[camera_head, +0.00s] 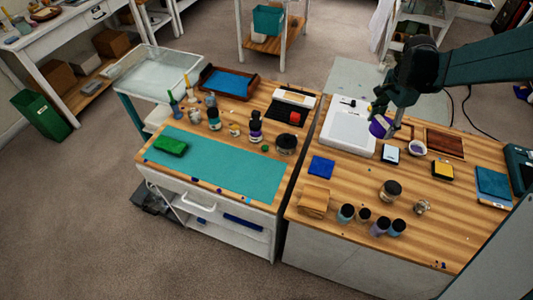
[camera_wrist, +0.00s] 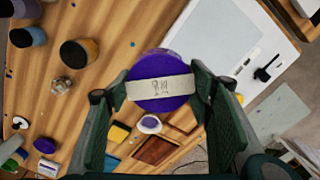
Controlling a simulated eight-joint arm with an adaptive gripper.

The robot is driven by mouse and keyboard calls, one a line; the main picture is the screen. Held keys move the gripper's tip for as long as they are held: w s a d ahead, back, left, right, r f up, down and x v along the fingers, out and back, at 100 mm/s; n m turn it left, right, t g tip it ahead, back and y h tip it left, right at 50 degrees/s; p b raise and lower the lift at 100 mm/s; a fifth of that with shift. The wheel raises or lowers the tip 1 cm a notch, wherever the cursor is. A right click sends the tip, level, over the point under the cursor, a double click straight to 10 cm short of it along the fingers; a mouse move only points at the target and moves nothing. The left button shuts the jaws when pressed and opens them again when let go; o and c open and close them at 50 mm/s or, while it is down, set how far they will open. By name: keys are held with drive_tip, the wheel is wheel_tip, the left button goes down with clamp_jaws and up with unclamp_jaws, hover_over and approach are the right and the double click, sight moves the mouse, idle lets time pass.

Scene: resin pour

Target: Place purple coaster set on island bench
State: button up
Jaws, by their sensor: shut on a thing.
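The purple coaster set (camera_wrist: 160,103) is a round purple stack with a pale paper band bearing handwriting. It is between the fingers of my gripper (camera_wrist: 162,90), which is shut on it. In the head view, the purple coaster set (camera_head: 379,127) is held at the far side of the right wooden bench top (camera_head: 345,224), in front of the white tray in the picture. My gripper (camera_head: 381,112) partly covers it there. I cannot tell which bench is the island bench; two wooden-topped benches stand side by side with a narrow gap.
The white tray (camera_head: 345,140) lies below and left of my gripper. Several jars, including a dark-lidded jar (camera_head: 390,190), and a blue square (camera_head: 321,167) occupy the right bench. A teal mat (camera_head: 225,168) with a green block (camera_head: 170,145) covers the left bench's front.

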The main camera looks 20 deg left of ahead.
drive_tip(key=s+a+n, duration=0.3)
drive_tip(key=s+a, duration=0.1)
drive_tip(key=a, duration=1.3)
drive_tip(key=s+a+n, duration=0.2)
drive_tip(key=s+a, duration=0.1)
drive_tip(key=a, duration=1.4)
drive_tip(key=s+a+n, duration=0.2)
drive_tip(key=s+a, duration=0.7)
drive_tip(key=a, duration=0.4)
drive_tip(key=s+a+n, duration=0.3)
drive_tip(key=s+a, duration=0.7)
drive_tip(key=a, duration=0.2)
drive_tip(key=shift+w+f, duration=0.2)
drive_tip(key=shift+f, duration=2.4)
drive_tip(key=shift+f, duration=0.1)
drive_tip(key=shift+f, duration=3.05)
drive_tip(key=shift+f, duration=0.15)
